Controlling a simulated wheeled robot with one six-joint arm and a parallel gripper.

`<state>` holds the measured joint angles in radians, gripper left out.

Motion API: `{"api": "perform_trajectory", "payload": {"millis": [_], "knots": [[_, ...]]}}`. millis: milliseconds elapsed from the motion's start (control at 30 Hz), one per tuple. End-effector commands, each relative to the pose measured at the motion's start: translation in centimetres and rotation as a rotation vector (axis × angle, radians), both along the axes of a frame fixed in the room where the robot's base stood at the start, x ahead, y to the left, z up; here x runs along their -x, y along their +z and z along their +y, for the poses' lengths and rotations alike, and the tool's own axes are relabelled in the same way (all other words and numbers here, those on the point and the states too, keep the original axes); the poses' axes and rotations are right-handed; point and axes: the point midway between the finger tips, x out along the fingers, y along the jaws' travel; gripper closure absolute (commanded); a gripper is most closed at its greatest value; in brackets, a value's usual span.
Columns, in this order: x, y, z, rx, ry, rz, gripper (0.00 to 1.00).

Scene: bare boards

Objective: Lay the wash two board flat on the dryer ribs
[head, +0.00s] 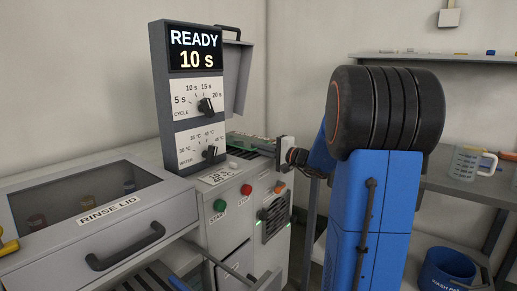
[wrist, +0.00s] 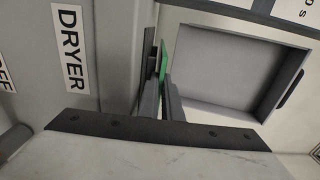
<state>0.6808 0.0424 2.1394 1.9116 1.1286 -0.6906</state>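A green board (head: 246,140) shows partly behind the control panel in the head view, roughly level, over the top of the machine. My gripper (head: 266,147) is at its right end. In the wrist view the board (wrist: 163,60) is a thin green edge between the two dark fingers of my gripper (wrist: 161,92), which look closed on it. Its label cannot be read. A DRYER label (wrist: 70,46) is on the grey panel to the left of the fingers.
The control panel (head: 188,95) reads READY, 10 s, and stands left of the board. A raised grey lid (head: 236,78) is behind it. The closed rinse lid (head: 80,200) is at the left. A pale recess (wrist: 235,70) lies right of the fingers. A jug (head: 466,163) stands on the right shelf.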

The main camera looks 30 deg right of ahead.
Motion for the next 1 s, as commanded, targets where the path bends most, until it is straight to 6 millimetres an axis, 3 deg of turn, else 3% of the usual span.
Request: {"api": "perform_trajectory", "payload": {"millis": [333, 433, 867, 900, 1000], "knots": [[0.00, -0.55, 0.00, 0.000, 0.000, 0.000, 1.00], [0.00, -0.54, 0.00, 0.000, 0.000, 0.000, 0.73], [0.03, -0.91, 0.02, -0.002, 0.000, 0.006, 0.73], [0.03, -0.97, 0.02, -0.002, 0.000, 0.007, 0.88], [0.03, -0.97, 0.02, -0.002, 0.000, 0.007, 0.88]]}}
